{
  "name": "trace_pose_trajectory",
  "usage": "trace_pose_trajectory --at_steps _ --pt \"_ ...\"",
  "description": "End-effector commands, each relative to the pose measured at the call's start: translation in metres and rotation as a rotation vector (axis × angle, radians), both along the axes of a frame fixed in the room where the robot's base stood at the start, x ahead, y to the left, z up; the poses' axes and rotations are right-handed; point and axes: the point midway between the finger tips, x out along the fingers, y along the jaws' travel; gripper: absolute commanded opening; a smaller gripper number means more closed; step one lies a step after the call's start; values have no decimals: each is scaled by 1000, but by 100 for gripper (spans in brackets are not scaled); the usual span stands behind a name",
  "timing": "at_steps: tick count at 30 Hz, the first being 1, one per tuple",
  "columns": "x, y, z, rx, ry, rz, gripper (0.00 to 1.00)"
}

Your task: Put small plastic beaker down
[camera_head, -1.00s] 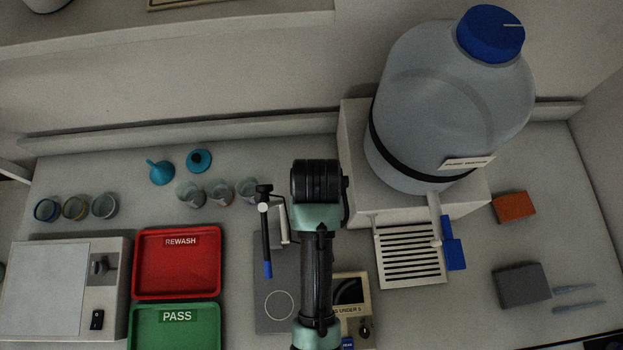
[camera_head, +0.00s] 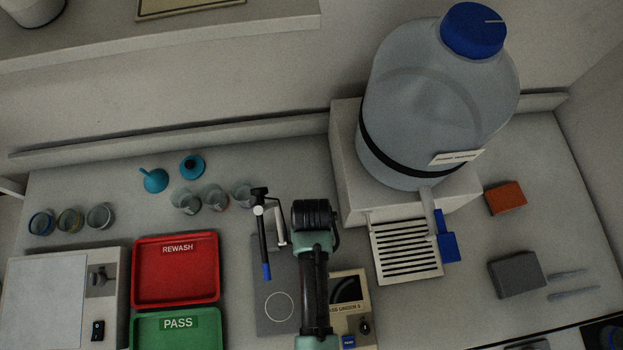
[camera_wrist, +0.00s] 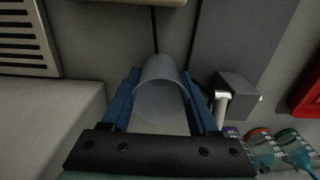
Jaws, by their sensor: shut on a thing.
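The small plastic beaker (camera_wrist: 160,105) is translucent and pale grey. In the wrist view it sits between the two blue fingers of my gripper (camera_wrist: 161,77), which are shut on it. The bench below the beaker is grey, and I cannot tell whether the beaker's base touches it. In the head view my arm covers the gripper and the held beaker, near the front of the water dispenser and beside the grey stand plate (camera_head: 270,318).
Clear beakers (camera_head: 216,198) stand at the back, left of a stand with a clamp (camera_head: 262,235). The water dispenser (camera_head: 430,115) and its drip grille (camera_head: 405,252) are to the right. A red REWASH tray (camera_head: 176,292) and green PASS tray (camera_head: 178,338) lie left.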

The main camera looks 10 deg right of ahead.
Motion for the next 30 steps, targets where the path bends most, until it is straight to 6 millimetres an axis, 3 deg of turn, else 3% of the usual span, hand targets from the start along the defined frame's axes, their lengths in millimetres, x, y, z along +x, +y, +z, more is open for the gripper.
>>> trace_pose_trajectory --at_steps 11,12,17,25,30 --pt "0 0 -8 0 0 0 8" --pt "0 0 -8 0 0 0 64" --pt "-1 1 -9 1 2 0 90" --pt "-2 3 -8 5 3 3 90" --pt "-1 3 9 4 0 4 90"
